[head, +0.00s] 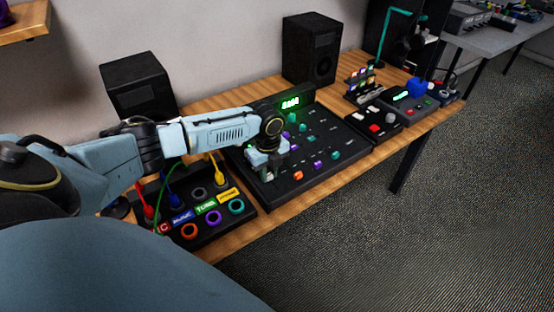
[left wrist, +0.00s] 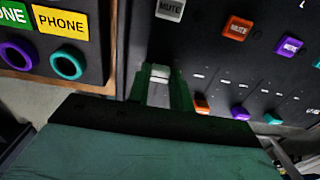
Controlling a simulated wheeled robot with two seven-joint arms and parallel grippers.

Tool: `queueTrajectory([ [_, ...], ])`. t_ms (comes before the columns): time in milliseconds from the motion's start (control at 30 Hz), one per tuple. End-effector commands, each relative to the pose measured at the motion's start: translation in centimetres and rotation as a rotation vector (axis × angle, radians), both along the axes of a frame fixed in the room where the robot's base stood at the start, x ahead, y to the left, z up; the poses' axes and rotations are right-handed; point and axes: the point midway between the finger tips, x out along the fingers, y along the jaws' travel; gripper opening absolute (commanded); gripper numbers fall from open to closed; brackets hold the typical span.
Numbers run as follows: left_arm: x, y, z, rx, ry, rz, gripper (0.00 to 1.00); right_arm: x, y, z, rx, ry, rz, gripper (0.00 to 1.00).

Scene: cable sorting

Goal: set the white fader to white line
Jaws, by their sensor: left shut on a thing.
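The black mixer (head: 316,157) stands on the wooden table. My left gripper (head: 268,172) reaches down over its left end. In the left wrist view the fingers of my left gripper (left wrist: 161,86) are shut on the white fader (left wrist: 159,72), whose pale cap shows between the fingertips. A white MUTE button (left wrist: 170,9) lies beyond it in the same column. Short white lines, such as the one in the orange column (left wrist: 198,76), mark the neighbouring columns. The white fader's own line cannot be made out separately from the cap. My right gripper is not in view.
Orange (left wrist: 202,106), purple (left wrist: 240,114) and teal (left wrist: 272,119) faders sit close by on the right. A patch box (head: 240,213) with coloured cables and sockets stands left of the mixer. Speakers (head: 311,49) stand behind; more devices (head: 375,126) stand to the right.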

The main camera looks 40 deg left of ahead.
Motion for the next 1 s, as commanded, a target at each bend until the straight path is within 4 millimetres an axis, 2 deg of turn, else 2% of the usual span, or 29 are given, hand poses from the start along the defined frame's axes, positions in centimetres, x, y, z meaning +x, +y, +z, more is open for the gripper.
queueTrajectory([
  [67,0.0,0.1,0.0,0.002,0.000,0.002,0.00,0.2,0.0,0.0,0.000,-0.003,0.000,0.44],
  [100,0.0,0.1,0.0,0.003,0.001,0.002,0.24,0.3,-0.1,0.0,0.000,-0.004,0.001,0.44],
  [267,0.1,-0.1,0.0,0.002,0.000,-0.001,0.44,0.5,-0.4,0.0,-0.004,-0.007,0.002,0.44],
  [533,0.1,-0.1,0.1,0.001,0.001,-0.001,0.44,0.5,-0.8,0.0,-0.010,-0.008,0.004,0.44],
  [667,0.2,-0.1,1.1,0.002,-0.002,-0.001,0.44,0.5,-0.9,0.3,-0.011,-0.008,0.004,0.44],
  [767,0.2,-0.1,2.9,0.001,-0.003,-0.003,0.44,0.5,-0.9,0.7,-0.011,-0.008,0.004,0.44],
  [1000,0.2,0.0,8.4,0.003,-0.004,-0.002,0.44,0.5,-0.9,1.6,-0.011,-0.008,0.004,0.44],
])
